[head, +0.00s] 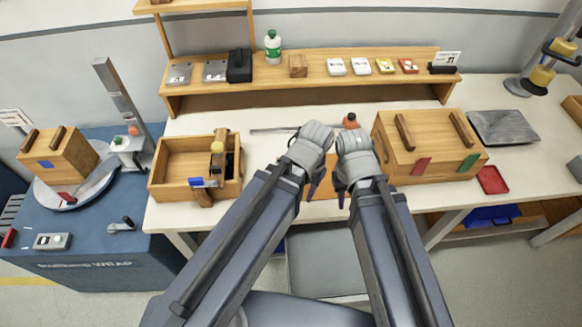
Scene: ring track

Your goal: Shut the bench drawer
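A flat grey panel (322,262) juts out low in front of the white bench (230,122), between my forearms. It looks like the bench drawer pulled out, but my arms hide its sides and I cannot be sure. My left gripper (314,187) and my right gripper (341,194) hang side by side over the bench's front part, pointing down. Their dark fingertips are small and partly covered by my wrists, so I cannot tell whether they are open. I see nothing held. Both appear beyond the grey panel, apart from it.
An open wooden box (168,168) holding tools stands left on the bench. A lidded wooden crate (430,150) stands right, near a red tray (492,180). A wooden shelf (290,83) runs behind. A blue wrapping machine (100,262) is at left. A wooden undershelf (465,222) shows at right.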

